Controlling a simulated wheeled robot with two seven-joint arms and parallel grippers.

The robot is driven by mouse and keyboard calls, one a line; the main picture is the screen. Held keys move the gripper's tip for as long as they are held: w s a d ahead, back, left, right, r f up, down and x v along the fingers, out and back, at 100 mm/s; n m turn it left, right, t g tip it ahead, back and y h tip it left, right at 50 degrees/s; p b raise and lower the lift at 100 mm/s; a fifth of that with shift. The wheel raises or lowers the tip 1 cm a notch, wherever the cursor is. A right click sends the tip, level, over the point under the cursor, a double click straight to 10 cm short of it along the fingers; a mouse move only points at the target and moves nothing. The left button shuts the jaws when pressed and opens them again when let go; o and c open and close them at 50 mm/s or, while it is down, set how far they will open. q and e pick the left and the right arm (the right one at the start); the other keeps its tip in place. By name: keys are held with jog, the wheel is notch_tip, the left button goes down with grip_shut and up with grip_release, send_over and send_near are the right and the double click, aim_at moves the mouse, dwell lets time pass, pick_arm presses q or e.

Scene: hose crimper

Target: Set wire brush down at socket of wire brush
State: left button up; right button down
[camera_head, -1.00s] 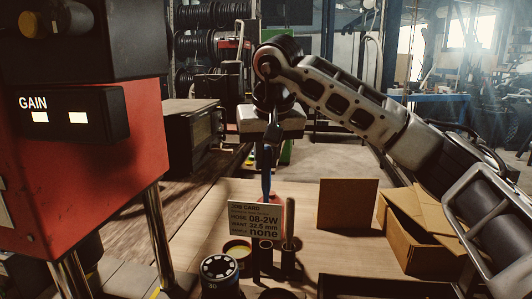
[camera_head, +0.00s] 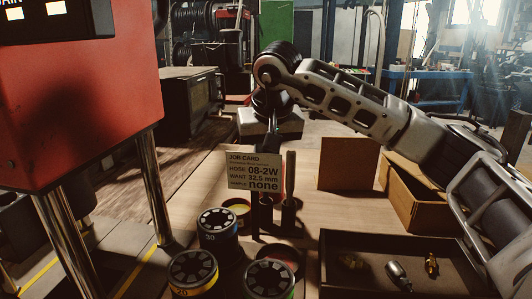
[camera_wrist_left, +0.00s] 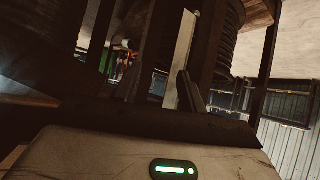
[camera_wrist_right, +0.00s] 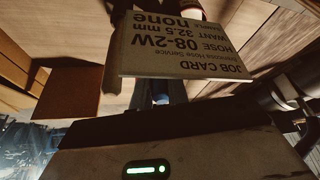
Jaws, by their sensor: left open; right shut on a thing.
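My right gripper (camera_head: 271,146) hangs just behind the top of the job card (camera_head: 252,173). It is shut on the wire brush, whose blue part (camera_wrist_right: 160,98) shows between the fingers in the right wrist view. In the head view the card hides most of the brush. Dark upright holders (camera_head: 288,212) stand below and behind the card. I cannot tell which one is the brush's socket, or whether the brush touches it. My left gripper (camera_wrist_left: 158,88) is open and empty in its wrist view, and is outside the head view.
A red machine (camera_head: 85,100) on steel posts stands at the left. Several round dies (camera_head: 218,228) sit in front of the card. A dark tray (camera_head: 335,270) with small metal parts lies at the right front. A brown panel (camera_head: 348,164) and cardboard box (camera_head: 415,200) stand behind it.

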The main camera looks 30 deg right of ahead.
jog(key=shift+f, duration=0.4)
jog(key=c, duration=1.3)
grip_release()
jog(key=v, duration=1.6)
jog(key=shift+s+f, duration=0.1)
